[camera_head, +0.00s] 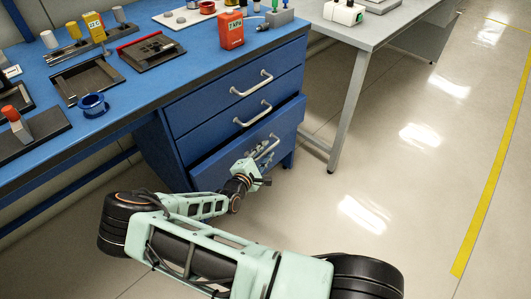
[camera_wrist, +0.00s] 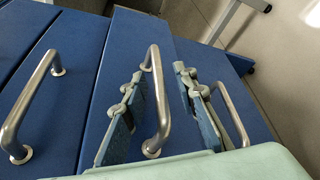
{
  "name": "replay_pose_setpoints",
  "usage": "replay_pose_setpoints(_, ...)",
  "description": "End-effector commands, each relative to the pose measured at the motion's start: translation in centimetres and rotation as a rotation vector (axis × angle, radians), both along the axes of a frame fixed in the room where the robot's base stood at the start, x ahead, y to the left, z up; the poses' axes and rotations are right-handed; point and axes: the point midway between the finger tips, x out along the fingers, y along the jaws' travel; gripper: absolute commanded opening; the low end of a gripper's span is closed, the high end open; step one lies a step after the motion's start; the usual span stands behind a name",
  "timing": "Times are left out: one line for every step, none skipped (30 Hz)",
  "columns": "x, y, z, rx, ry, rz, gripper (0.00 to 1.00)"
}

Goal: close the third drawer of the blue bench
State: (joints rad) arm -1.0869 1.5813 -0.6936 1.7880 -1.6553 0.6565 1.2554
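The blue bench (camera_head: 160,100) has a drawer unit with handles one above another. The third drawer (camera_head: 291,119) stands pulled out, with a dark gap above its front. Its handle (camera_head: 269,146) is partly hidden by my gripper (camera_head: 256,172), which is low at the drawer front. In the wrist view my gripper (camera_wrist: 165,105) is open, its two fingers apart on either side of a curved metal handle (camera_wrist: 157,85). I cannot tell whether the fingers touch it.
The first drawer (camera_head: 215,97) and second drawer (camera_head: 215,130) look shut. Another handle (camera_wrist: 33,105) shows left in the wrist view, and one (camera_wrist: 240,125) behind the right finger. A grey table (camera_head: 375,30) stands at the right; the floor (camera_head: 420,190) there is clear.

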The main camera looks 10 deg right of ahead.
Motion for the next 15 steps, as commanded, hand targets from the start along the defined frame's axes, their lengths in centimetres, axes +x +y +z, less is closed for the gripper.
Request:
replay_pose_setpoints(0.04,-0.02,0.0,0.0,0.0,0.0,0.27)
replay_pose_setpoints(0.04,-0.02,0.01,0.0,0.0,0.0,0.27)
replay_pose_setpoints(0.04,-0.02,0.02,0.0,0.0,0.0,0.27)
replay_pose_setpoints(0.03,-0.02,0.03,0.0,0.0,0.0,0.27)
replay_pose_setpoints(0.03,-0.02,0.03,0.0,0.0,0.0,0.27)
replay_pose_setpoints(0.02,-0.02,0.03,0.0,0.0,0.0,0.27)
replay_pose_setpoints(0.02,-0.02,0.03,0.0,0.0,0.0,0.23)
replay_pose_setpoints(0.02,-0.02,0.03,0.0,0.0,0.0,0.2)
replay_pose_setpoints(0.02,-0.02,0.04,0.0,0.0,0.0,0.16)
replay_pose_setpoints(0.02,-0.02,0.03,0.0,0.0,0.0,0.12)
replay_pose_setpoints(0.01,-0.02,0.04,0.0,0.0,0.0,0.09)
replay_pose_setpoints(0.01,-0.02,0.04,0.0,0.0,0.0,0.05)
replay_pose_setpoints(0.01,-0.02,0.04,0.0,0.0,0.0,0.01)
replay_pose_setpoints(0.01,-0.02,0.04,0.0,0.0,0.0,0.0)
replay_pose_setpoints(0.01,-0.02,0.04,0.0,-0.001,0.001,0.0)
